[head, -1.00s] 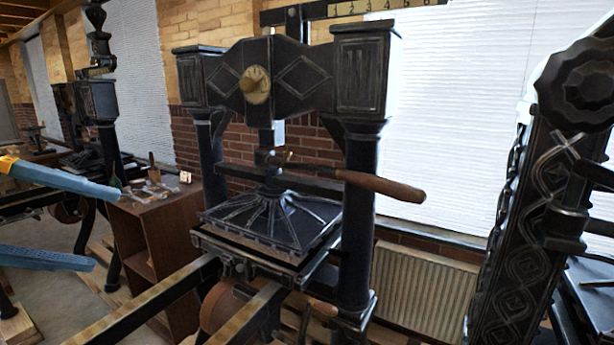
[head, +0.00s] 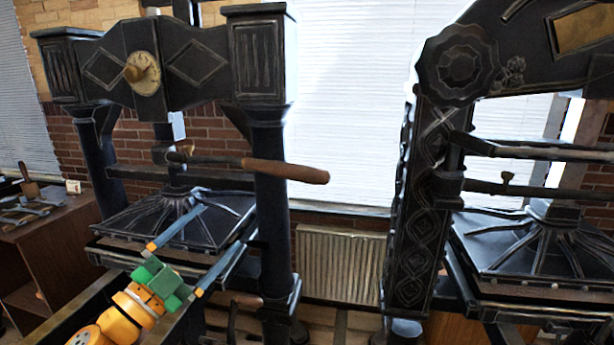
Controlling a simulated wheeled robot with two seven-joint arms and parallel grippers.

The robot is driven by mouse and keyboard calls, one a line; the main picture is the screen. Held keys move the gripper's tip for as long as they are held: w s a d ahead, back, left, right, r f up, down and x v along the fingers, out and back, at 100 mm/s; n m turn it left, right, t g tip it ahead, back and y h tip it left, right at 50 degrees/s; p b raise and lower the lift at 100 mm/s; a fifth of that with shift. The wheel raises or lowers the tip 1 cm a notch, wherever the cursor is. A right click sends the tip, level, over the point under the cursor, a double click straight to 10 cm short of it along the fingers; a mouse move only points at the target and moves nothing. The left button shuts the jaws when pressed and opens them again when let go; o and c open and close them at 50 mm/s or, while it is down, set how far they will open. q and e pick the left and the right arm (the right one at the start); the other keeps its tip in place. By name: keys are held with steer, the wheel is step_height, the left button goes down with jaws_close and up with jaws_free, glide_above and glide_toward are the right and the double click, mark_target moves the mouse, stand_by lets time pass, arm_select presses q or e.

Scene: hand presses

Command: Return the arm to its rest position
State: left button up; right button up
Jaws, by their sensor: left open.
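My left gripper (head: 224,225) is in the head view at the lower left, at the end of my orange arm with a green wrist part. Its two blue fingers are spread apart with nothing between them. They point up and to the right, in front of the flat plate (head: 140,218) of the left black hand press in the picture. I cannot tell whether they touch the press. My right gripper is not in view.
The left press has a wooden-handled bar (head: 285,170) sticking out to the right. A second black press (head: 415,200) stands at the right. A radiator (head: 340,264) sits between them. A brown cabinet (head: 48,245) with small items is at far left.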

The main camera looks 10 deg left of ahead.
arm_select(q)
step_height(320, 180, down, 11)
steer(key=n+g+y, duration=0.1)
steer(key=n+y, duration=0.6)
steer(key=s+f+n+g+y, duration=0.3)
steer(key=s+f+n+g, duration=0.4)
steer(key=f, duration=0.6)
steer(key=s+d+f+g+h, duration=0.1)
steer(key=s+d+f+g, duration=0.25)
steer(key=s+f, duration=0.45)
steer(key=s+d+f+g, duration=0.25)
steer(key=s+g, duration=0.25)
steer(key=s, duration=0.6)
steer(key=s+f+g+b, duration=0.1)
steer(key=s+f+b, duration=0.1)
steer(key=f, duration=1)
steer(key=s+f+b, duration=0.2)
steer(key=s+f, duration=0.1)
steer(key=f, duration=0.8)
steer(key=s+a+f+m+g+b, duration=0.1)
steer(key=s+a+f+b, duration=0.1)
steer(key=s+f, duration=0.8)
steer(key=shift+s+a+f, duration=0.35)
steer(key=shift+a+f, duration=0.05)
steer(key=shift+f, duration=0.15)
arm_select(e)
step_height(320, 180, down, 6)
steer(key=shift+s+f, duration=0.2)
